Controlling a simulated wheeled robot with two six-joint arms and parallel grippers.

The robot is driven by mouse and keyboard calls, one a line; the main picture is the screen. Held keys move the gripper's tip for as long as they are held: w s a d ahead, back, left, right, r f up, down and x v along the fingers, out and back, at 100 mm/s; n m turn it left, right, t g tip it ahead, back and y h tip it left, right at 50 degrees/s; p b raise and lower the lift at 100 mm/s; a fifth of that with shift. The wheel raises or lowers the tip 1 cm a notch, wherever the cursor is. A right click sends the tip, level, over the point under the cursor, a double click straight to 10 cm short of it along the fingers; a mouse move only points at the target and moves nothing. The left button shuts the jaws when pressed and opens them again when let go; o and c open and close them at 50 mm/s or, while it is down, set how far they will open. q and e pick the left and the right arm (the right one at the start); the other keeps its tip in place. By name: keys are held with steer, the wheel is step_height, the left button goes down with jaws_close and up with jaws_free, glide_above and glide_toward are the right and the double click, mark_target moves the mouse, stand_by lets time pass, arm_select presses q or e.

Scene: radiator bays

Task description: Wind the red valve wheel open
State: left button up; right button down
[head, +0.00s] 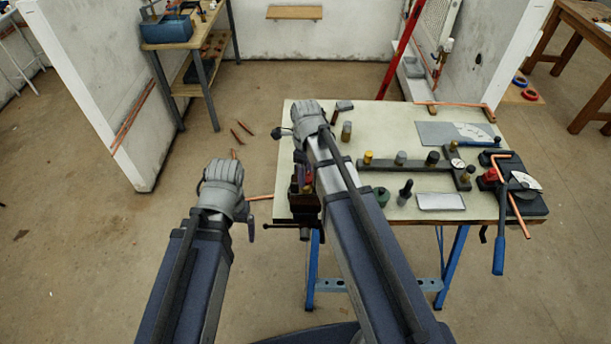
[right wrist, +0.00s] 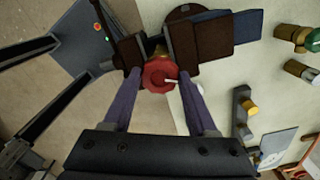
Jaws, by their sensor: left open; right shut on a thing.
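The red valve wheel (right wrist: 158,75) shows in the right wrist view. It sits on a brass-coloured body (right wrist: 160,50) between the dark jaws of the bench vise (right wrist: 205,42). My right gripper (right wrist: 160,80) is shut on the wheel, with one purple finger on each side of it. In the head view my right arm reaches over the left edge of the workbench, and the wheel is hidden. My left gripper (head: 251,230) hangs left of the workbench, apart from it. Only one finger of it shows clearly, pointing down; it is open and no object shows in it.
The workbench (head: 375,120) carries a dark rail with several fittings (head: 410,166), a tray (head: 440,202) and a pipe bender with a blue handle (head: 499,250). Copper pipe pieces (head: 238,135) lie on the floor to the left. A white partition (head: 85,85) stands farther left.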

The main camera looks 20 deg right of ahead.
steer(key=n, duration=1.4)
steer(key=shift+s+n, duration=0.1)
steer(key=shift+n, duration=0.3)
steer(key=n, duration=1.5)
steer(key=shift+n, duration=0.4)
